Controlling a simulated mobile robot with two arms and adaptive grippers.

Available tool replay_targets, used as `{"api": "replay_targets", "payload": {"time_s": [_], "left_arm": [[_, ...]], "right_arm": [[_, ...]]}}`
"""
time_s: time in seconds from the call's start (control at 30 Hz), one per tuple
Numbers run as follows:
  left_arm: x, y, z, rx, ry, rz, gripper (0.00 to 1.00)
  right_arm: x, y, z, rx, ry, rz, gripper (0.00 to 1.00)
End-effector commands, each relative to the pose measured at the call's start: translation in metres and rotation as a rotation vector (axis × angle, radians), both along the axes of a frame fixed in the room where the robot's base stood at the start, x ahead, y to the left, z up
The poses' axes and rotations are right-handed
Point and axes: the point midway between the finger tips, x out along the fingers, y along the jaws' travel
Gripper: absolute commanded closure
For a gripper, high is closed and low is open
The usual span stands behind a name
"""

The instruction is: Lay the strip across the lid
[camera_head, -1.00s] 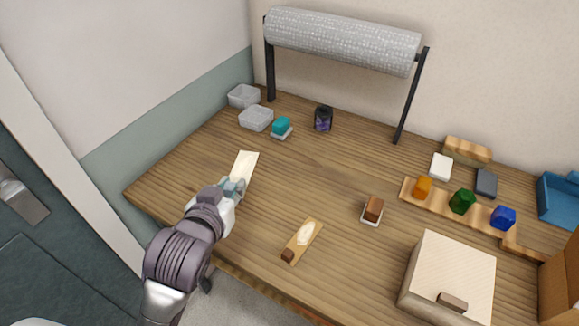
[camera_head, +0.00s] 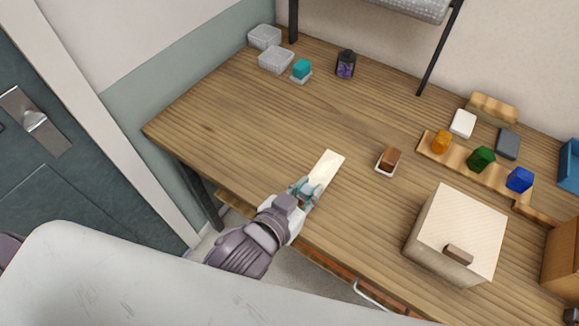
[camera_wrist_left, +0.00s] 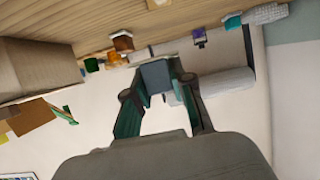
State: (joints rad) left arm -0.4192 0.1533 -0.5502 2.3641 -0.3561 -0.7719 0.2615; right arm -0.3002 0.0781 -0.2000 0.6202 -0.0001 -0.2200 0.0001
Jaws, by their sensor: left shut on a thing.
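My left gripper (camera_head: 303,190) is shut on the near end of the pale cream strip (camera_head: 326,169). The strip points up and to the right, over the front middle of the table in the head view. The cream box at the right has a flat lid (camera_head: 466,213) with a brown handle (camera_head: 458,254) near its front edge. The strip is well left of the lid and apart from it. My right gripper is not in view.
A brown block on a white dish (camera_head: 389,161) stands between strip and box. Orange, green and blue blocks (camera_head: 481,159) sit on a wooden board behind the box. Clear tubs (camera_head: 275,60) and a dark jar (camera_head: 346,64) stand at the back. The table's left part (camera_head: 215,130) is clear.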

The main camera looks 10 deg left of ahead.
Motion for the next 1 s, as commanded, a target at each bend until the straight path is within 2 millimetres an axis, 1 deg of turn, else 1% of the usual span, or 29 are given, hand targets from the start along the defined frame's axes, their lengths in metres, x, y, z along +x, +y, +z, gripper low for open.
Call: {"api": "replay_targets", "payload": {"time_s": [0.13, 0.3, 0.4, 0.5, 0.67, 0.8, 0.9, 1.0], "left_arm": [[0.02, 0.02, -0.015, 0.01, -0.001, 0.001, 0.92], [0.049, 0.049, -0.038, 0.011, -0.002, 0.002, 0.92], [0.063, 0.062, -0.05, 0.009, -0.001, 0.002, 0.92], [0.074, 0.073, -0.06, 0.006, 0.0, 0.002, 0.92], [0.081, 0.079, -0.068, 0.002, 0.0, 0.002, 0.92], [0.08, 0.08, -0.087, 0.001, 0.004, 0.004, 0.92], [0.081, 0.079, -0.095, 0.001, 0.003, 0.004, 0.92], [0.08, 0.079, -0.101, 0.001, 0.001, 0.003, 0.92]], "right_arm": [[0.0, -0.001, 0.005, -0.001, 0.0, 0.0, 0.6], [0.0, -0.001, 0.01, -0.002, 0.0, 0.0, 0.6], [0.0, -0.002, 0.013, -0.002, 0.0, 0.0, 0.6], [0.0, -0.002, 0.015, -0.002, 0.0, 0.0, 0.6], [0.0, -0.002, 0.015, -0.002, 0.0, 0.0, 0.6], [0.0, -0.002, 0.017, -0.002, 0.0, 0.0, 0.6], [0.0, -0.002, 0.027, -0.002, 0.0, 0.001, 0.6], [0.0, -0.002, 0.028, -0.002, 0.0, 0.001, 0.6]]}}
